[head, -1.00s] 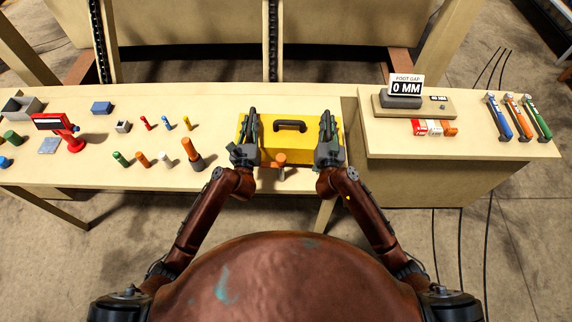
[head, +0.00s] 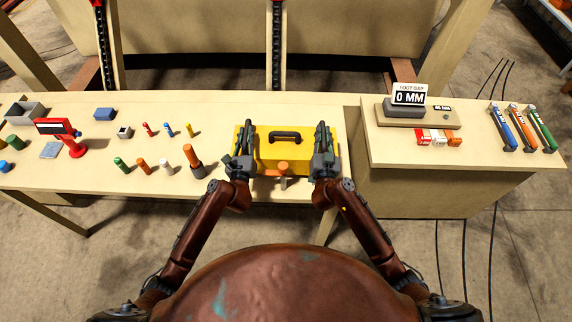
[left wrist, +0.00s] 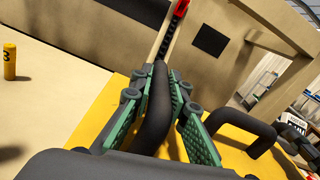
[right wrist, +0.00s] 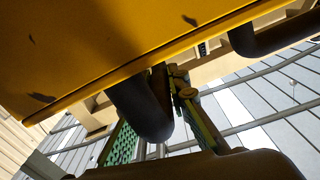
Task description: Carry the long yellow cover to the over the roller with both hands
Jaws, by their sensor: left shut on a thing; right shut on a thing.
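The yellow cover (head: 297,148) is a box shape with a black handle (head: 285,134) on top, at the table's front right in the head view. My left gripper (head: 241,150) is at its left side, shut on a dark bar grip (left wrist: 154,105) in the left wrist view. My right gripper (head: 325,150) is at its right side, shut on a matching dark grip (right wrist: 140,108). The cover's yellow face (right wrist: 100,45) fills the upper right wrist view. I cannot tell whether the cover touches the table. I cannot make out the roller.
An orange-topped peg (head: 283,169) shows right in front of the cover. Several coloured pegs, such as a tall orange one (head: 193,160), and a red stand (head: 75,147) lie left. The right-hand bench (head: 450,155) carries a "0 MM" sign (head: 409,97) and several tools.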

